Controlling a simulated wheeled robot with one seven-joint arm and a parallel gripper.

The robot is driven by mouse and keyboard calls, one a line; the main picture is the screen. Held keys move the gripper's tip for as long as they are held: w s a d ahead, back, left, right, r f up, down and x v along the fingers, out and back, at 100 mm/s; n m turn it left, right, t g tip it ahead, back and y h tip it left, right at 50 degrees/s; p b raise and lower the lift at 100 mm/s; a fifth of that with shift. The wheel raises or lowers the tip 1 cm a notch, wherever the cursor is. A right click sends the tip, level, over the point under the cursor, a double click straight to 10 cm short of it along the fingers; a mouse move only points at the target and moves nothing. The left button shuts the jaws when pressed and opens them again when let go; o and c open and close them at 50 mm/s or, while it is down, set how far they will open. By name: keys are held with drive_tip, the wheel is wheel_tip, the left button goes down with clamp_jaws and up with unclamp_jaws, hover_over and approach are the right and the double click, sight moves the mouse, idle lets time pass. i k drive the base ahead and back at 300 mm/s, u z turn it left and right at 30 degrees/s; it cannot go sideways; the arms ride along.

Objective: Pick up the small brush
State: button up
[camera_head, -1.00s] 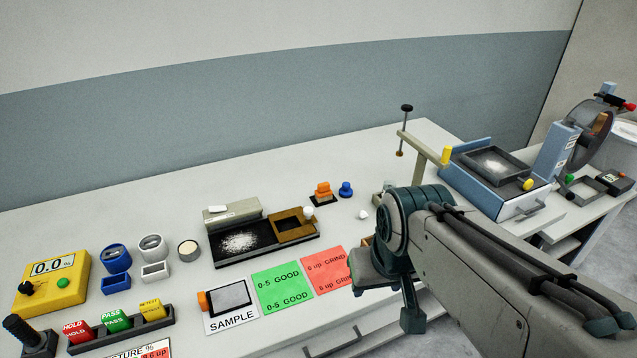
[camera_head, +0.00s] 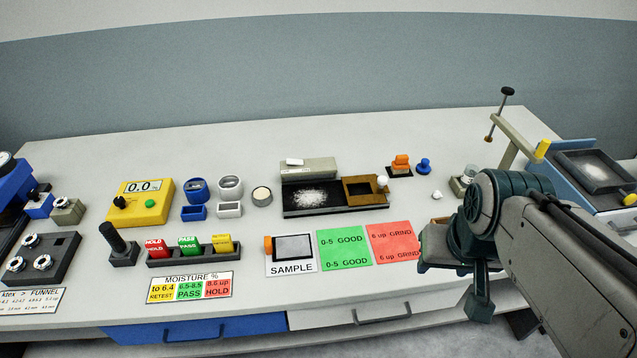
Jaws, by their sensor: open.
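I cannot pick out the small brush for certain. A small orange-topped piece (camera_head: 401,163) stands on a dark pad towards the back of the bench, with a blue knobbed piece (camera_head: 423,166) just right of it. My gripper (camera_head: 478,303) is at the end of my arm at the right, over the bench's front edge. It is open, with nothing seen in it. Its fingers are only partly clear, and my arm hides the bench behind it.
A black tray (camera_head: 335,211) with white fibre lies mid-bench. In front are the sample pad (camera_head: 291,267), the green card (camera_head: 345,248) and the red card (camera_head: 392,242). A yellow meter (camera_head: 158,214) stands left. A post with a rod (camera_head: 514,150) rises behind my arm. The bench's back strip is clear.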

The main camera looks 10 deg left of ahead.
sight(401, 165)
drive_tip(key=k, duration=1.2)
drive_tip(key=z, duration=0.8)
drive_tip(key=i, duration=1.4)
drive_tip(key=u, duration=0.8)
drive_tip(key=i, duration=0.45)
drive_tip(key=u, duration=0.5)
